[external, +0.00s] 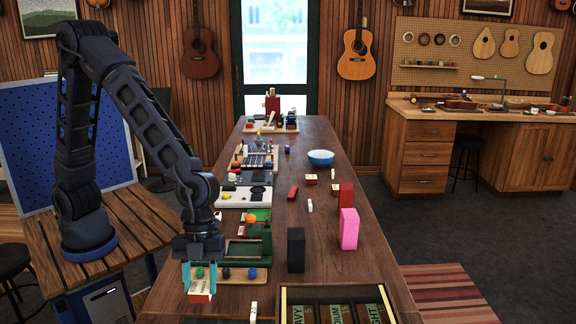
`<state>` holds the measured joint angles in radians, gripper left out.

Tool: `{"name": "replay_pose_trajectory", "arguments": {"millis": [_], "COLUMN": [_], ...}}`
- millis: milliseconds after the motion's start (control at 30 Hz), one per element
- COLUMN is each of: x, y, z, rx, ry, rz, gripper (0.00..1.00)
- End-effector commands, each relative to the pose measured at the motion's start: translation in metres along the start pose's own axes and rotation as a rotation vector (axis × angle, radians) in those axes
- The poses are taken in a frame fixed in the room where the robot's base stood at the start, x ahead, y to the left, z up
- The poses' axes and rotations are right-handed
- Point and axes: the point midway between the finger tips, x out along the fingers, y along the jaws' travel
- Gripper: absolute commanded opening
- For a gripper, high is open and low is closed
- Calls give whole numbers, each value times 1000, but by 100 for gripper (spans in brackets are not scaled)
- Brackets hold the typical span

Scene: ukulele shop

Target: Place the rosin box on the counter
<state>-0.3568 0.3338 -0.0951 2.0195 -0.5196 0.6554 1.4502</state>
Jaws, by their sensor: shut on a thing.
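My gripper (199,279), with teal fingers pointing down, is shut on a small cream and red box, which I take to be the rosin box (201,294). The box is at the near left of the long dark wooden counter (335,262). It shows just in front of a wooden tray with small round balls. I cannot tell whether the box touches the counter or hangs just above it. The fingers hide the sides of the box.
A black block (296,250), a pink block (348,229) and a red block (346,195) stand on the counter. A divided case (284,302) lies at the near edge. Bare wood lies between the trays and blocks.

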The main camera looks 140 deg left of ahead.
Motion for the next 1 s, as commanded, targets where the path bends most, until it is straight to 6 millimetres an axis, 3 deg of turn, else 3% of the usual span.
{"name": "replay_pose_trajectory", "arguments": {"millis": [167,433,833,867,967,1000], "x": [9,40,44,45,44,44], "y": [0,0,0,0,0,0], "z": [4,16,18,18,18,18], "rx": [-2,-2,-1,-1,0,0], "ry": [-1,0,0,0,0,0], "rz": [3,2,1,1,1,1], "gripper": [21,21,21,45,64,64]}}
